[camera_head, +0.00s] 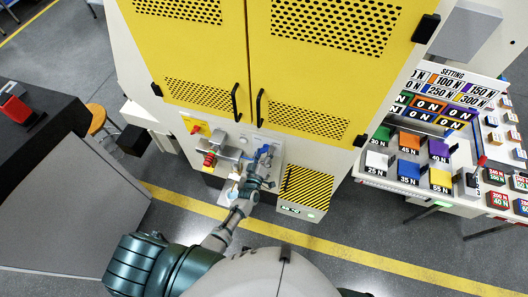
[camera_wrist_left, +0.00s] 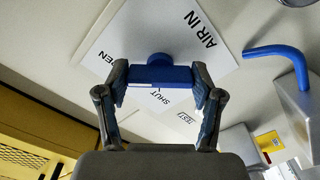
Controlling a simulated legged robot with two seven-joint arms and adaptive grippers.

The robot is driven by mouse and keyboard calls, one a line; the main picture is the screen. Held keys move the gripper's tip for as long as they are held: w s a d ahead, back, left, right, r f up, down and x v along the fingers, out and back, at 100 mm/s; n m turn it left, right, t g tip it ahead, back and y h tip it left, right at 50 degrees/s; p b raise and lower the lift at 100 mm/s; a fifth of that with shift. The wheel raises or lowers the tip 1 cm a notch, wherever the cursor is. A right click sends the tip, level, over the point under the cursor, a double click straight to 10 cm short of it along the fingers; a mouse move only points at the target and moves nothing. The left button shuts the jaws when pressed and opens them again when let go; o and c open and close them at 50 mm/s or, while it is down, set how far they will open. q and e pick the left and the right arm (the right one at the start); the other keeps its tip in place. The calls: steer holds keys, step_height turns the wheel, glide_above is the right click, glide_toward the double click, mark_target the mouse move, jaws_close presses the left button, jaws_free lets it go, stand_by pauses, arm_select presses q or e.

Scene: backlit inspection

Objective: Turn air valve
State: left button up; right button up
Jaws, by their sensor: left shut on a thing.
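The handle's bar lies nearly level across that view and covers part of the plate. In the head view my left gripper (camera_head: 262,163) reaches the panel below the yellow doors; the handle there is small and partly hidden. My right gripper is not in view.
A blue bent lever (camera_wrist_left: 278,52) stands close to the right finger in the wrist view. Yellow perforated doors (camera_head: 200,60) rise above the panel. A yellow-black striped box (camera_head: 305,187) sits right of my gripper. A tray of weight blocks (camera_head: 405,155) stands farther right.

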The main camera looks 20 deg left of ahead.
arm_select(q)
steer(key=shift+s+d+f, duration=0.2)
steer(key=shift+s+f, duration=0.05)
steer(key=shift+f, duration=0.25)
steer(key=o, duration=0.9)
steer(key=shift+o, duration=1.2)
steer(key=shift+w, duration=0.1)
steer(key=shift+w+r, duration=0.1)
steer(key=shift+r, duration=0.15)
steer(key=s, duration=1.2)
steer(key=shift+a, duration=0.15)
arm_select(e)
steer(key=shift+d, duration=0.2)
arm_select(q)
steer(key=shift+f, duration=0.15)
